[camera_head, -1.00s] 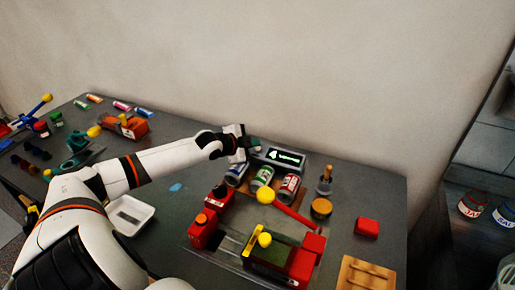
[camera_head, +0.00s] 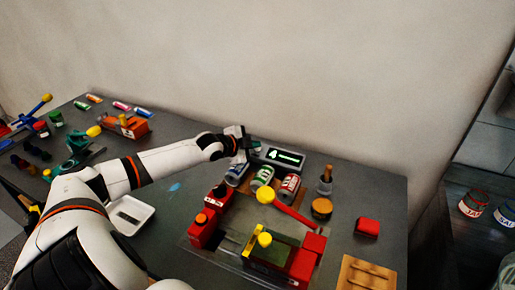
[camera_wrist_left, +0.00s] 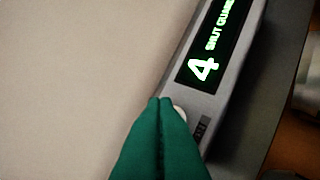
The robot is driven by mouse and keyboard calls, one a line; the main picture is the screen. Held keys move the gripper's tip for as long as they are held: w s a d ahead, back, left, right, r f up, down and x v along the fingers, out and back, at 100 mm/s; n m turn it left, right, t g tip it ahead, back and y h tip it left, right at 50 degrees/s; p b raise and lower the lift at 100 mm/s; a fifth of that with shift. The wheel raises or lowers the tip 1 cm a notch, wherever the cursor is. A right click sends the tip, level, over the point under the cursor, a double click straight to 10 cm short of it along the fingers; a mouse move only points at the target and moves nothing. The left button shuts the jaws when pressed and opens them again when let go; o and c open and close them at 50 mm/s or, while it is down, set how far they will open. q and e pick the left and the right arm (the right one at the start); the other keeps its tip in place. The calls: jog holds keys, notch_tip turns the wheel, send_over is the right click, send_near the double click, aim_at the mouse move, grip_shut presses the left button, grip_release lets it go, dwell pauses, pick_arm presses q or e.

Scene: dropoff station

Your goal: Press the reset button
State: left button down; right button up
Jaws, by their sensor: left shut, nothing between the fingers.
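A grey display box (camera_head: 283,155) stands at the back of the table. In the left wrist view its dark screen (camera_wrist_left: 214,40) reads a green "4" and "SHUT GUAR…", cut off at the edge. A pale rounded knob, apparently the reset button (camera_wrist_left: 181,112), shows on the box below the screen. My left gripper (camera_head: 255,146) is at the left end of the box. Its green fingers (camera_wrist_left: 163,104) are shut and empty, their tips right beside the knob and covering part of it. I cannot tell whether they touch it. My right gripper is not in view.
Several cans (camera_head: 263,177) stand just in front of the box. A red fixture (camera_head: 205,218) with a yellow-knobbed red lever (camera_head: 287,208) is nearer. A white tray (camera_head: 132,214), a red block (camera_head: 367,227) and a wooden board (camera_head: 366,275) lie around it. The wall is behind.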

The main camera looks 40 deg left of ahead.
pick_arm(q)
jog(key=shift+d+f+b, duration=0.1)
jog(key=shift+f+b, duration=0.4)
jog(key=shift+f, duration=0.4)
dwell(0.7)
jog(key=shift+s+r+p, duration=0.1)
jog(key=shift+r+p, duration=0.45)
jog(key=shift+p, duration=0.2)
jog(key=shift+s+a+r+p, duration=0.15)
jog(key=shift+a+r+p, duration=0.05)
jog(key=shift+a+p, duration=0.1)
jog(key=shift+r, duration=0.1)
jog(key=shift+r, duration=0.15)
jog(key=r+p, duration=0.1)
jog(key=p, duration=0.1)
jog(key=r+p, duration=0.2)
jog(key=s+r+p, duration=0.1)
jog(key=p, duration=0.1)
jog(key=shift+s+d+r, duration=0.1)
jog(key=shift+d+r, duration=0.2)
jog(key=shift+r, duration=0.1)
